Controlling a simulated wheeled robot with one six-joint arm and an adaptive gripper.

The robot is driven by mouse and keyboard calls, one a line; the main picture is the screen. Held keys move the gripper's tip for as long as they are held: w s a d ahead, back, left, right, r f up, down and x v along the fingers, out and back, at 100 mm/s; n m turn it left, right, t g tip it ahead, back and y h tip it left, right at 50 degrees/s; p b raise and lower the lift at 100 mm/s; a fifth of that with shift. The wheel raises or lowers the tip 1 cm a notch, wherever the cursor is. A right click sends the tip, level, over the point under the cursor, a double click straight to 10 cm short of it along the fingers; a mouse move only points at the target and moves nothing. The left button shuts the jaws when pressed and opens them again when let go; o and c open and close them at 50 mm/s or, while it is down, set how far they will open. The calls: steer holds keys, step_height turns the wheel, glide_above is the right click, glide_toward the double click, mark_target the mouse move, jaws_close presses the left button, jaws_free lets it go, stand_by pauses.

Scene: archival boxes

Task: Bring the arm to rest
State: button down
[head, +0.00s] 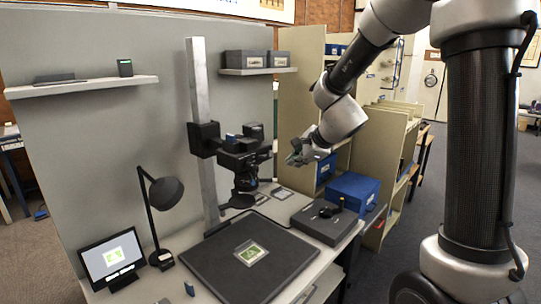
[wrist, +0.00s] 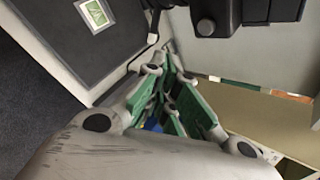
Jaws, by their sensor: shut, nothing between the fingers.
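My gripper (head: 296,157) hangs in the air at the end of my arm, which reaches in from the upper right. It is just right of the camera on the copy stand (head: 240,152) and above the desk's right part. In the wrist view my gripper (wrist: 170,62) has its green-padded fingers drawn together, with nothing held. The dark underside of the camera (wrist: 235,14) shows close beyond the fingertips there. How much gap lies between gripper and camera is hard to tell.
A dark baseboard (head: 215,262) bears a small green-printed sheet (head: 251,252). A grey case (head: 312,227) with black items and a blue box (head: 354,188) stand below my gripper. A lamp (head: 165,192) and monitor (head: 109,258) stand left. Cream shelving (head: 297,95) rises behind.

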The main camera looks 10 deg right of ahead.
steer(key=s+d+n+g, duration=0.2)
steer(key=s+n+g, duration=0.3)
steer(key=s+n, duration=0.95)
steer(key=s+d+r+n+h, duration=0.1)
steer(key=s+d+r, duration=0.1)
steer(key=s, duration=0.4)
steer(key=s+d+r+n+h, duration=0.1)
steer(key=s+d+r+n, duration=0.1)
steer(key=s+d, duration=0.3)
steer(key=s+d+r+n+t+h, duration=0.1)
steer(key=s+d+r, duration=0.2)
steer(key=s, duration=0.4)
steer(key=shift+s+d+r+h, duration=0.15)
steer(key=shift+d+h, duration=0.15)
steer(key=shift+d, duration=0.1)
